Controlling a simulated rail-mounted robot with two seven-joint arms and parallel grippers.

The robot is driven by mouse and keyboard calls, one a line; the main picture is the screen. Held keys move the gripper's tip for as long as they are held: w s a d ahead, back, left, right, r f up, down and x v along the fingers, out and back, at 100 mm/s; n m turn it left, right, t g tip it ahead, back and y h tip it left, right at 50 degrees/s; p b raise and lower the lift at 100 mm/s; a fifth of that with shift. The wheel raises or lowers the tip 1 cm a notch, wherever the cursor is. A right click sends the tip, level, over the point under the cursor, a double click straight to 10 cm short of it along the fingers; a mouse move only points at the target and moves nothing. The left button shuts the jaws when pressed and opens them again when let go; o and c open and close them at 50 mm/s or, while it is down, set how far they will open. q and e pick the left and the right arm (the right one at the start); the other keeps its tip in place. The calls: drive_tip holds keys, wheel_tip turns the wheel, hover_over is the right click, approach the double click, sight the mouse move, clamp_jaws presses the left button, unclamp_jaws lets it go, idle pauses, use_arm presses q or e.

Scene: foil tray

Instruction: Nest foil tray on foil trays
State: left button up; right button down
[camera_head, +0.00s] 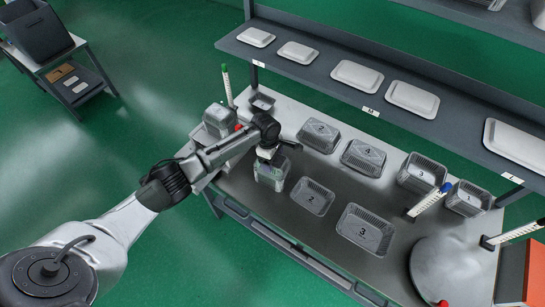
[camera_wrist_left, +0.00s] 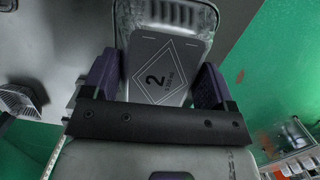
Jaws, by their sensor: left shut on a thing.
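My left gripper (camera_head: 270,159) is over the left part of the steel bench, shut on a foil tray (camera_head: 271,180). In the left wrist view the dark fingers sit on either side of a grey panel marked 2, with the tray's ridged rim (camera_wrist_left: 178,14) beyond it. Other foil trays stand on the bench: one marked 2 (camera_head: 312,196) just right of the held one, one marked 3 (camera_head: 365,230), and two behind (camera_head: 318,135) (camera_head: 363,157). Two deeper-looking trays or stacks (camera_head: 422,173) (camera_head: 467,198) stand at the right. My right gripper is not in view.
A shelf (camera_head: 317,75) with several white lids (camera_head: 357,75) runs behind the bench. Tall marker posts (camera_head: 227,85) (camera_head: 429,201) stand at the bench edges. A stack of containers (camera_head: 219,119) stands at the left end.

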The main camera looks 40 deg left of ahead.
use_arm(q)
drive_tip(key=o, duration=0.8)
drive_tip(key=shift+s+a+r+p, duration=0.1)
drive_tip(key=shift+a+r+p, duration=0.2)
drive_tip(key=shift+r, duration=1.95)
drive_tip(key=shift+s+a+r+p, duration=0.1)
drive_tip(key=shift+a+r, duration=0.25)
drive_tip(key=shift+r, duration=1.95)
drive_tip(key=shift+s+a+r+p, duration=0.15)
drive_tip(key=shift+a+r, duration=0.2)
drive_tip(key=shift+r, duration=1.9)
drive_tip(key=shift+w, duration=0.1)
